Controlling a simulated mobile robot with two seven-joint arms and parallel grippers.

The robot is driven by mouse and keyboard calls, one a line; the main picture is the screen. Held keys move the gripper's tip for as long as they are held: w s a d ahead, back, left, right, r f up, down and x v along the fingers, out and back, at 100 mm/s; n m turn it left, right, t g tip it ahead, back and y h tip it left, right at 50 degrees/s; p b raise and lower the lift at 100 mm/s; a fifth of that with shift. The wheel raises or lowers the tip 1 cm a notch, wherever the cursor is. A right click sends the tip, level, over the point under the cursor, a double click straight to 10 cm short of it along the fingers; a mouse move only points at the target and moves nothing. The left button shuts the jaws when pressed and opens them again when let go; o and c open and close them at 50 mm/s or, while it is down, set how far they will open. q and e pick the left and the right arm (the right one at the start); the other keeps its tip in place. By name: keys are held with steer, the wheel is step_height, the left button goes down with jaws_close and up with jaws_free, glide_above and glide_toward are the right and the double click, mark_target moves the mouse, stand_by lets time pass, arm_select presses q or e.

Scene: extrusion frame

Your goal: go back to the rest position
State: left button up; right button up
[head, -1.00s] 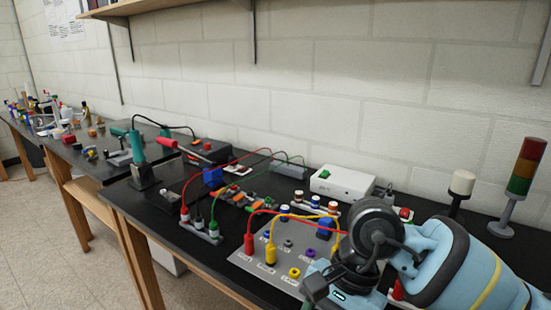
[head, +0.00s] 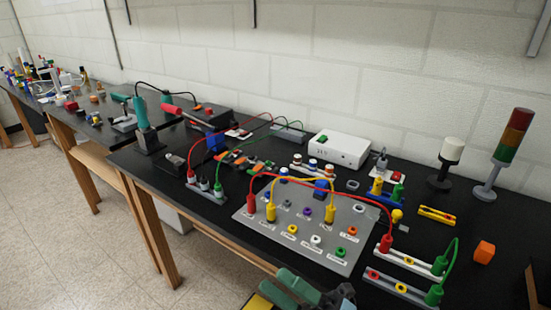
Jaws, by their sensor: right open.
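My right gripper (head: 285,291) shows only in part at the bottom edge of the head view. Its greenish fingers are apart, and I see nothing between them. It is near the bench's front edge, below the grey panel (head: 340,262) with coloured sockets. The rest of the right arm is mostly cut off by the picture edge. My left gripper is not in view.
Red and yellow leads (head: 327,178) arch over the panel. A signal tower (head: 511,150), a white-topped post (head: 447,160) and an orange block (head: 484,252) stand to the right. A white box (head: 339,150) is behind. Floor is open at left.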

steer(key=s+d+f+m+t+h+p, duration=0.1)
steer(key=s+d+f+m+t+h, duration=0.15)
steer(key=d+f+m+h, duration=0.6)
steer(key=s+d+f+m+t+h, duration=0.1)
steer(key=d+f+m+t+h, duration=0.2)
steer(key=f+m+h, duration=0.65)
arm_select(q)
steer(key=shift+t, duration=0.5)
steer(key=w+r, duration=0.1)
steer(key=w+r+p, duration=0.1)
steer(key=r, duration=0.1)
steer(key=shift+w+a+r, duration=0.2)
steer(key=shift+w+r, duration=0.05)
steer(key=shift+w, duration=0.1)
arm_select(e)
steer(key=s+d+f+m+g, duration=0.3)
steer(key=s+f+m, duration=0.2)
steer(key=s, duration=0.4)
steer(key=s+d+f+m+g+h, duration=0.1)
steer(key=s+d+f+m+g, duration=0.3)
steer(key=s+f+m, duration=0.2)
step_height(320, 180, down, 3)
steer(key=s, duration=0.2)
steer(key=shift+s+d+r+m, duration=0.2)
steer(key=shift+s+d+m, duration=0.05)
steer(key=shift+s+m, duration=0.1)
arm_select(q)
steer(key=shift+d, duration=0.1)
